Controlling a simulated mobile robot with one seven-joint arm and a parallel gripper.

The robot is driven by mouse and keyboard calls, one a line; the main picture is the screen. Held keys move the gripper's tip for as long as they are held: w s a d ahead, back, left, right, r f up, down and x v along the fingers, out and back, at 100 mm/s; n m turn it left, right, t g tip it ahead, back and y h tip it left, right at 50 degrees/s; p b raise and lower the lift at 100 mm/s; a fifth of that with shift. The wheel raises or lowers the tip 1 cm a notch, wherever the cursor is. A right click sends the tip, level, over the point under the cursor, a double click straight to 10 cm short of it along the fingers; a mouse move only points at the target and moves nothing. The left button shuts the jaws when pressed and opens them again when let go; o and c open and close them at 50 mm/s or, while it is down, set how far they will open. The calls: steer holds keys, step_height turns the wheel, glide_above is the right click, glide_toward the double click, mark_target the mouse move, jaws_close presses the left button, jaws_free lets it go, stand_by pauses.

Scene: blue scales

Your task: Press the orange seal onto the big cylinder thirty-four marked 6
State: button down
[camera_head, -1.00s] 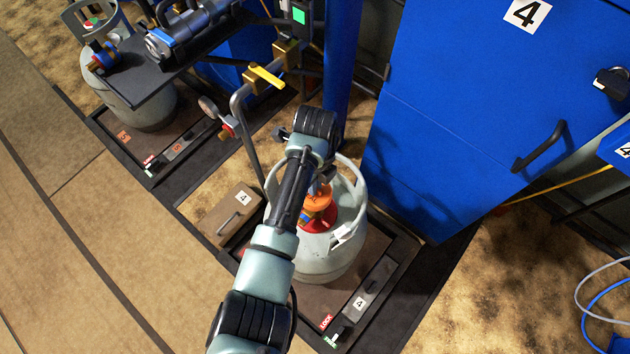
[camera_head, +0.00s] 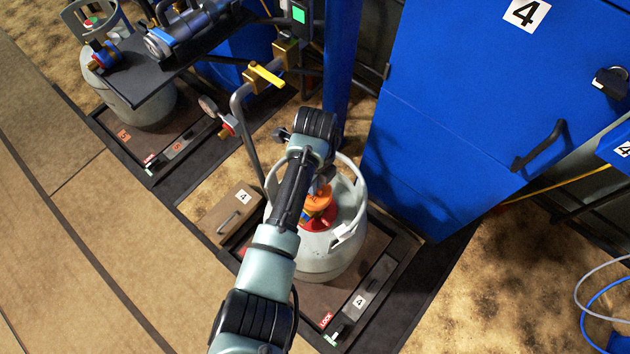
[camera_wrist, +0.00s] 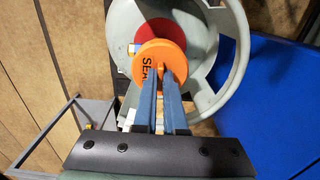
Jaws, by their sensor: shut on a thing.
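My gripper (camera_wrist: 160,88) is shut on the orange seal (camera_wrist: 160,64), a round cap lettered "SEAL" with part of the word covered by a finger. The seal is over the red top (camera_wrist: 157,30) of a big grey-white cylinder (camera_wrist: 228,98); I cannot tell whether it is fully seated. In the head view the seal (camera_head: 319,199) shows beside my wrist, above the red disc (camera_head: 322,221) inside the collar of the cylinder (camera_head: 331,262). My arm hides part of the cylinder. It stands on a scale plate labelled 4 (camera_head: 360,301). No number 6 is in view.
A tall blue cabinet marked 4 (camera_head: 470,110) stands right behind the cylinder. A pipe with a yellow-handled valve (camera_head: 266,76) rises behind my arm. Another grey cylinder (camera_head: 140,105) stands at the back left on a scale labelled 5. A brown box marked 4 (camera_head: 228,215) is left of my arm.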

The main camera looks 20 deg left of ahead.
steer(key=shift+f+b, duration=0.85)
steer(key=shift+f, duration=0.6)
steer(key=c, duration=0.9)
jaws_free()
steer(key=shift+r, duration=0.15)
step_height(320, 180, up, 13)
steer(key=p, duration=0.3)
steer(key=shift+p, duration=0.3)
